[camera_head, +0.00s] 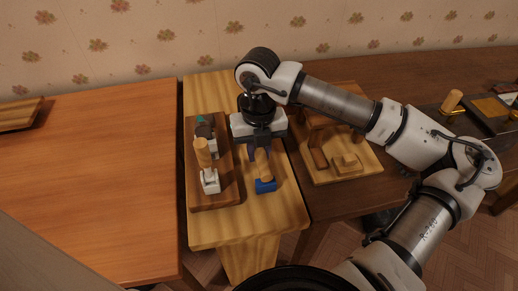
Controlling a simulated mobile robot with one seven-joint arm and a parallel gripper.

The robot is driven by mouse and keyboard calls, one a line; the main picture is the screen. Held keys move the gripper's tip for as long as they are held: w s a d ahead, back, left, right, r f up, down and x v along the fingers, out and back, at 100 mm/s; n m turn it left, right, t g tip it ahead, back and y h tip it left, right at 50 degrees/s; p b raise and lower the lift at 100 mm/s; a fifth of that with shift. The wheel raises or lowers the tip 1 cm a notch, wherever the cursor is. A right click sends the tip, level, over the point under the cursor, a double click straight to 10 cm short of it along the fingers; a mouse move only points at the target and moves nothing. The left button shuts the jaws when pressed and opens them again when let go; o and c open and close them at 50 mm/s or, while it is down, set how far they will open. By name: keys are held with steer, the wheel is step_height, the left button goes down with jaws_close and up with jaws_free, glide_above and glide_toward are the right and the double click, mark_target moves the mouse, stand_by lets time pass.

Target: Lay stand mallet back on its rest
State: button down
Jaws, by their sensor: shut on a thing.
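A small mallet-like piece with a light wooden handle and a blue head (265,186) is below my gripper (261,155), over the right side of the light wooden stand table. My gripper points down and is shut on its handle; the fingers partly hide it. I cannot tell whether the blue head touches the table. Left of it lies a dark wooden board (198,199). A white-based piece with an upright wooden handle (204,153) stands on that board, with a grey and teal piece behind it. I cannot tell which part is the mallet's rest.
A lighter board (370,170) with wooden blocks lies on the dark table at right, beneath my arm. Farther right are a wooden cylinder (452,101) and a dark tray. The orange-brown table (90,180) at left is largely bare. The stand table's front (240,232) is clear.

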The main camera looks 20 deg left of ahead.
steer(key=shift+f+b, duration=0.6)
steer(key=shift+b, duration=0.05)
steer(key=c, duration=1.1)
jaws_free()
steer(key=shift+c, duration=0.2)
steer(key=shift+w+r+p, duration=0.1)
steer(key=shift+r+p, duration=1.8)
steer(key=shift+r, duration=2.15)
